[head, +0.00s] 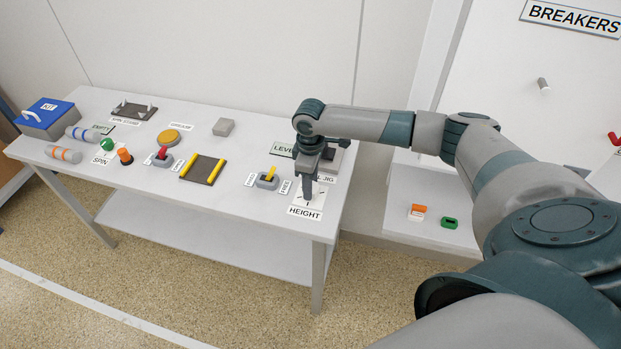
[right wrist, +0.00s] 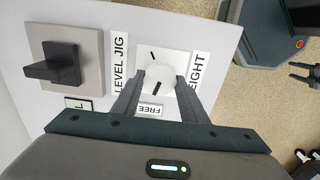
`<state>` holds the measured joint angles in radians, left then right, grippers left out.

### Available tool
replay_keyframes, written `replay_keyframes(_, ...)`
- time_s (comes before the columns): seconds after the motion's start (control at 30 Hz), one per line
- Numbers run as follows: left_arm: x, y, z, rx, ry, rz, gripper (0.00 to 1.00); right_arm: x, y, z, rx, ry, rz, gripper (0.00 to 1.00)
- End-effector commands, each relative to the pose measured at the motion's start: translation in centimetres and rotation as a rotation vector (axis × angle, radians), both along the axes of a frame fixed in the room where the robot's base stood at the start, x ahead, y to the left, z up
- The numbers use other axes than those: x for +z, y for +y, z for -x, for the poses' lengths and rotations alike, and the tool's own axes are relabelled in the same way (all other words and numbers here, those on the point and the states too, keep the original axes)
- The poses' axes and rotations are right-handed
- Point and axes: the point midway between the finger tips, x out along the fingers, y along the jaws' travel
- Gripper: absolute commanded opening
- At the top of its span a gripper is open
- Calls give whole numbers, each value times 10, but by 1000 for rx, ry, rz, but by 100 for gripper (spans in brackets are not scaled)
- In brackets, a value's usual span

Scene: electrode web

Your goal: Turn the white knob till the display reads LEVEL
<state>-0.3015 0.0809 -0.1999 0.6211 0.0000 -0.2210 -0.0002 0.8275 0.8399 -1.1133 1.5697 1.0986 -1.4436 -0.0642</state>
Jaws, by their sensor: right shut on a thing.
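The white knob (right wrist: 160,78) sits on a white plate with black tick marks, beside the HEIGHT label (head: 305,212). My right gripper (head: 307,198) points down over it and hides it in the head view. In the right wrist view its two fingers (right wrist: 158,88) are shut on the knob's sides. A black line on the knob's plate shows above the knob and a dark mark shows on its near side. The green display (head: 282,150) shows "LEVE"; its right end is hidden by my gripper. A small dark shape at the right wrist view's right edge may be my left gripper.
The level jig (right wrist: 88,45), a grey plate with a dark block, stands close to the knob. A yellow-lever switch (head: 268,178) with a FREE label is left of my gripper. The table's front edge (head: 200,212) is near. Several other fixtures stand farther left.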

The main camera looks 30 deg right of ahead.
Motion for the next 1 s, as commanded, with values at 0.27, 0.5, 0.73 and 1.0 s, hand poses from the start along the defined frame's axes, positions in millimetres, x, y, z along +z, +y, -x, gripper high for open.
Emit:
replay_keyframes(0.27, 0, 0, -4, 1, -6, 0, 58, 1, 0, -1, -1, -3, 0, 44)
replay_keyframes(0.5, -1, 0, -3, 1, -4, 0, 58, 0, 0, -1, 0, -1, 0, 58)
replay_keyframes(0.73, -2, 0, -2, 1, -3, 1, 58, 2, 0, -1, 0, -1, 0, 58)
replay_keyframes(1.0, -9, -1, -1, 1, -2, 1, 58, 26, 0, -1, 2, -4, -1, 58)
